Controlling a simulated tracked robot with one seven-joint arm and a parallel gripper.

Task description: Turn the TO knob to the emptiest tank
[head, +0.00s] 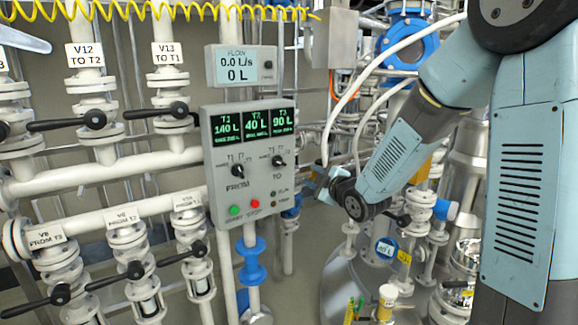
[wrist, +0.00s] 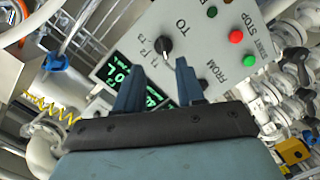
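The grey control panel (head: 225,190) has three green tank displays (head: 254,124). They appear to read T1 140 L, T2 40 L and T3 90 L, so T2 shows the lowest. The black TO knob (head: 277,161) is at the panel's right, with the black FROM knob (head: 238,170) to its left. In the wrist view the TO knob (wrist: 164,47) lies just beyond my gripper (wrist: 157,66), whose two fingers are apart and empty. Nothing shows it touching the knob. In the head view my gripper (head: 316,187) is right of the panel. I cannot tell the knob's exact setting.
A green button (head: 235,210) and a red button (head: 255,204) sit below the knobs. A flow display (head: 238,66) above reads 0.0 L/s and 0 L. Pipes and black-handled valves (head: 95,119) fill the left; a blue-flanged pipe (head: 252,262) runs below the panel.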

